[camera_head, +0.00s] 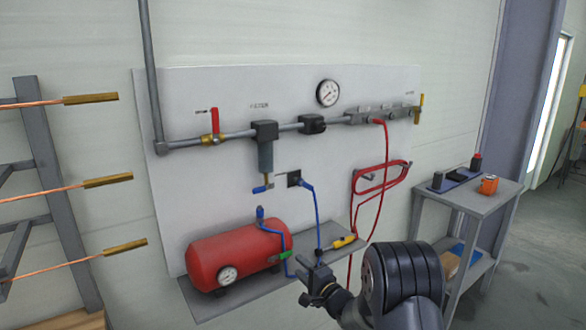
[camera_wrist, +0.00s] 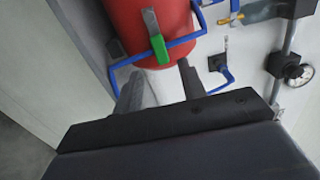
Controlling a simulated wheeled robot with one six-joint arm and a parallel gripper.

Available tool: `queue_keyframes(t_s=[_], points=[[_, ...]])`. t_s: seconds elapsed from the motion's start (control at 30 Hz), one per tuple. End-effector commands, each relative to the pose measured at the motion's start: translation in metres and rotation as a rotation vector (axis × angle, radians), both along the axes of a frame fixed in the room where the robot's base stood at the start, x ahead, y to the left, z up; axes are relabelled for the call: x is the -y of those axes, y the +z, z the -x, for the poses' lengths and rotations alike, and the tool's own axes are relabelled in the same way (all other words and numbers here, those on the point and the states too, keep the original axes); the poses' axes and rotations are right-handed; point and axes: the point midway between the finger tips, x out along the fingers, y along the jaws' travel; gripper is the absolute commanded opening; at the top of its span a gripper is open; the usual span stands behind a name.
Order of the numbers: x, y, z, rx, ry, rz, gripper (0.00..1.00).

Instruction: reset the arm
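My gripper (camera_head: 318,282) is in front of the shelf, to the right of the red tank (camera_head: 238,254), at the end of my dark arm. In the wrist view my gripper (camera_wrist: 161,72) shows two grey fingers standing apart with nothing seen between them. The red tank (camera_wrist: 150,25), a green handle (camera_wrist: 160,48) and blue tubing (camera_wrist: 185,42) lie just beyond the fingertips. I cannot tell whether the fingers touch the tubing. My arm hides part of the shelf's right side in the head view.
A white panel (camera_head: 215,95) carries pipes, a gauge (camera_head: 328,93), a red-handled valve (camera_head: 213,126) and a coiled red hose (camera_head: 381,176). A grey cart (camera_head: 477,196) stands right. Copper-coloured rods (camera_head: 100,181) project from a left rack.

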Motion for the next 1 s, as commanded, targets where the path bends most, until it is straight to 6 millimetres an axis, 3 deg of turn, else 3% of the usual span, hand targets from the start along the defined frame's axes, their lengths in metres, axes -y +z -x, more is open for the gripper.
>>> queue_keyframes(t_s=[0.37, 0.63, 1.0], points=[[-0.035, 0.002, -0.050, 0.003, 0.001, 0.001, 0.39], [-0.033, 0.010, -0.047, 0.103, -0.001, 0.151, 0.39], [-0.033, 0.013, -0.047, 0.131, -0.001, 0.192, 0.39]])
